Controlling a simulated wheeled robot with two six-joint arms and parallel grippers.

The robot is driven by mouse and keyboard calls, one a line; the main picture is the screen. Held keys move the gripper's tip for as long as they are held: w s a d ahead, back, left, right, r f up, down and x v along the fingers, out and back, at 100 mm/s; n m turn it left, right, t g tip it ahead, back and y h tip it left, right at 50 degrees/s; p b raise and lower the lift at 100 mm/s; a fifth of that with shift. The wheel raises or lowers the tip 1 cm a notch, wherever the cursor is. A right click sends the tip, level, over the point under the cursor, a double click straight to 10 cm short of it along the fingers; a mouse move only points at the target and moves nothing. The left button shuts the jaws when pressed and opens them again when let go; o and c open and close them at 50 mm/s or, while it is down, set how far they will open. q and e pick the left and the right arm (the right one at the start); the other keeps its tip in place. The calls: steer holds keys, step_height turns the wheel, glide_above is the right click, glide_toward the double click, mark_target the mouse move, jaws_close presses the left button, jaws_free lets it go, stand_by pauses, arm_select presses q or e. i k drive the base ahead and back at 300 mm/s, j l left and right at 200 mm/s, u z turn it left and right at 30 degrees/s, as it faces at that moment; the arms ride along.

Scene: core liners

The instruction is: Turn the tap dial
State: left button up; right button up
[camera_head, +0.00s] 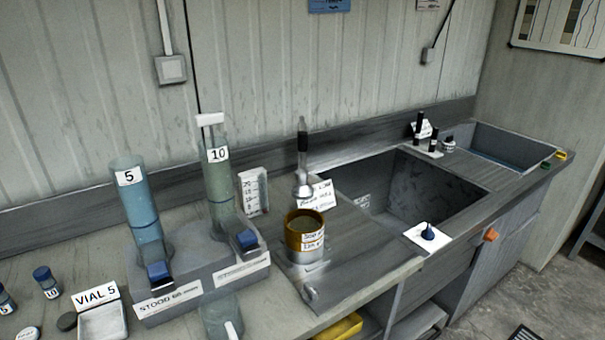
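A small blue knob (428,233) stands on a white square plate (427,238) at the front rim of the large grey sink. An orange knob (491,235) is on the front face of the counter, to the right of it. I cannot tell for sure which of these is the tap dial. A dark-topped metal fitting (303,165) stands upright behind a brass-coloured cup (305,232) left of the sink. Neither of my grippers shows in the head view.
The large sink (425,190) is open and looks empty. A smaller basin (495,150) lies beyond it. Tall tubes marked 5 (135,200) and 10 (218,180) stand in a grey holder (205,300) at left. A clear beaker (222,317) sits at the front edge.

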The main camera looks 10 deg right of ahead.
mark_target(427, 233)
steer(key=z, duration=1.25)
